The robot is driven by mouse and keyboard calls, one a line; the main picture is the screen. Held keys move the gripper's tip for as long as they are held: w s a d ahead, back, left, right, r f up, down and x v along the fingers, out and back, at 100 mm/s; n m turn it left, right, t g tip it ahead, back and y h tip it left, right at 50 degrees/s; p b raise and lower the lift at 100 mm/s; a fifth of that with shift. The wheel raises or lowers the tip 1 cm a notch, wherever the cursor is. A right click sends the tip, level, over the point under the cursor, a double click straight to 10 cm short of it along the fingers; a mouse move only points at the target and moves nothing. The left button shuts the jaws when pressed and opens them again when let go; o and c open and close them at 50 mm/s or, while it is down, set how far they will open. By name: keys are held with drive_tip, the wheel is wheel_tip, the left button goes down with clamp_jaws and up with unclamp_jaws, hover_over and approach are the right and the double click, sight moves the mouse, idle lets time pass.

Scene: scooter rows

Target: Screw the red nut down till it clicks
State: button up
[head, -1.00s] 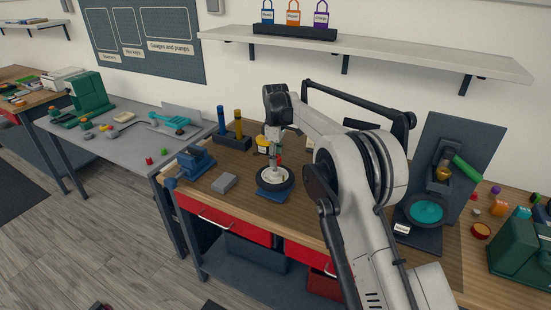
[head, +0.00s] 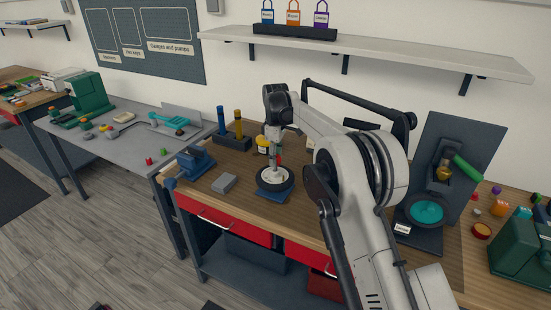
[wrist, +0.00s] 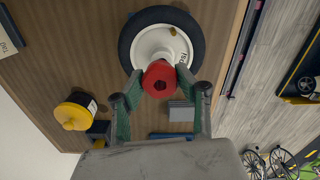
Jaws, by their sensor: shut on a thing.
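The red nut (wrist: 160,80) is in the middle of the wrist view, over the white hub (wrist: 157,40) of a wheel with a black tyre (wrist: 130,60). My gripper (wrist: 160,76) has its two green-padded fingers on either side of the nut and is shut on it. In the head view my gripper (head: 276,158) points down over the wheel (head: 275,186), which lies flat on a blue base (head: 276,197). A bit of red shows at the fingertips there. The threads under the nut are hidden.
A grey block (head: 223,183) and a blue vise (head: 195,162) stand left of the wheel. A yellow-topped pot (head: 262,145) and a rack with yellow and blue posts (head: 232,142) stand behind. A dark stand with a teal disc (head: 426,212) is at right.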

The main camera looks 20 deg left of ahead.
drive_tip(key=shift+f+b, duration=0.8)
drive_tip(key=shift+f, duration=0.45)
drive_tip(key=o, duration=1.1)
drive_tip(key=shift+c, duration=0.2)
wheel_tip(320, 180, up, 12)
